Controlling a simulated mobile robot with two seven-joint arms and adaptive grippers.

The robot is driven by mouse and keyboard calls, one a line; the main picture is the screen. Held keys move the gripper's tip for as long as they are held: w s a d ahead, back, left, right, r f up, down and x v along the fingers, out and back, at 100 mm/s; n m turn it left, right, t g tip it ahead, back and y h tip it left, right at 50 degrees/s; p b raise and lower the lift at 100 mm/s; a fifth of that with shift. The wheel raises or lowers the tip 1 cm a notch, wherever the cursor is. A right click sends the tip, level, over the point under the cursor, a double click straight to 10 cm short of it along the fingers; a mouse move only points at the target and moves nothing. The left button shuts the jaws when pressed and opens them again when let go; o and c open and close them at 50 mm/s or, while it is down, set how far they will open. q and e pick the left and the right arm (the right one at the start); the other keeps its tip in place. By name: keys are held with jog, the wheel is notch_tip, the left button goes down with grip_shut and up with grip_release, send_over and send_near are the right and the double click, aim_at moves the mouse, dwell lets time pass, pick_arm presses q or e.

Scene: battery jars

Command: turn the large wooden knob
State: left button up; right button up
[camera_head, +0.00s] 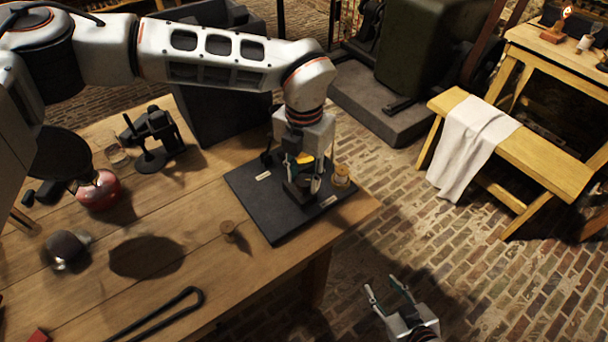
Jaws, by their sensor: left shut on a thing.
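My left gripper (304,184) reaches down over the black board (262,208) at the table's right end. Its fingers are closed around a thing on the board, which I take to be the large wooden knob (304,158). Only a yellow-orange patch of it shows between the fingers, above a dark round base; the gripper hides the rest. A small jar-like piece with a wooden top (341,176) stands just right of the gripper. My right gripper (382,285) is open and empty, low in the picture, beyond the table edge.
On the table (185,262) are a cork-like piece (228,229), a red round vessel (100,190), a black stand (155,140) and a black looped rod (165,315). A bench (540,150) with a white cloth (468,140) stands right. Brick floor lies clear between.

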aim_at(304, 179)
pick_arm(q)
jog(key=m, duration=0.6)
jog(key=shift+w+r, duration=0.1)
jog(key=m, duration=0.7)
dwell(0.4)
jog(key=o, duration=1.1)
notch_tip(304, 179, up, 12)
dwell(0.4)
